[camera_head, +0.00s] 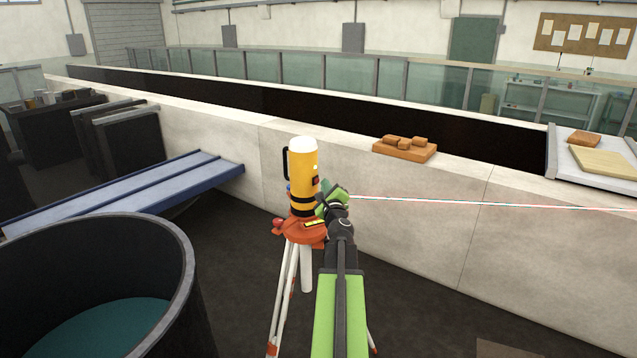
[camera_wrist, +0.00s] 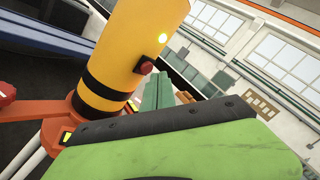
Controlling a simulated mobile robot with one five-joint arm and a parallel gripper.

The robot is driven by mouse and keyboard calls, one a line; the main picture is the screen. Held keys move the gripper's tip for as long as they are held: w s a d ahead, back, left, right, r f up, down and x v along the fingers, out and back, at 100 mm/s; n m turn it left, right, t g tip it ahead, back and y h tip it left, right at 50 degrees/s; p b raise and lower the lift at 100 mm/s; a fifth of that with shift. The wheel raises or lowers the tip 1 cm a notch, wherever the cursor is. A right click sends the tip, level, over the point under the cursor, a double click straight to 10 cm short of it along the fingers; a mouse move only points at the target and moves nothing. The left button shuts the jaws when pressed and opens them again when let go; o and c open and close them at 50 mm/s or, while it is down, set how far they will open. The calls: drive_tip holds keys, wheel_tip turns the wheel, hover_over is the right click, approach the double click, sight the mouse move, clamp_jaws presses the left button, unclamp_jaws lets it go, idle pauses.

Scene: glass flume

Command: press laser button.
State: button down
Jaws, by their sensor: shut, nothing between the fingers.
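The laser (camera_head: 303,165) is a yellow cylinder with a white top and black bands, upright on an orange-headed tripod (camera_head: 290,260). It fills the left of the wrist view (camera_wrist: 120,50). My gripper (camera_head: 333,192) is shut and empty, close beside the laser's right side. In the wrist view its green fingers (camera_wrist: 168,94) lie just right of and below the button, seemingly apart from it.
A thin red-and-white beam (camera_head: 480,203) runs right from near my gripper. The pale flume wall (camera_head: 420,210) stands behind, with wooden blocks (camera_head: 404,149) on its ledge. A blue ramp (camera_head: 120,190) and a dark round tank (camera_head: 185,250) are at left. Floor at right is mostly clear.

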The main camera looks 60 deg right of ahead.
drive_tip(key=shift+w, duration=0.1)
idle(0.3)
drive_tip(key=shift+w, duration=0.4)
idle(0.4)
drive_tip(key=shift+s, duration=0.45)
drive_tip(key=s, duration=0.6)
idle(0.6)
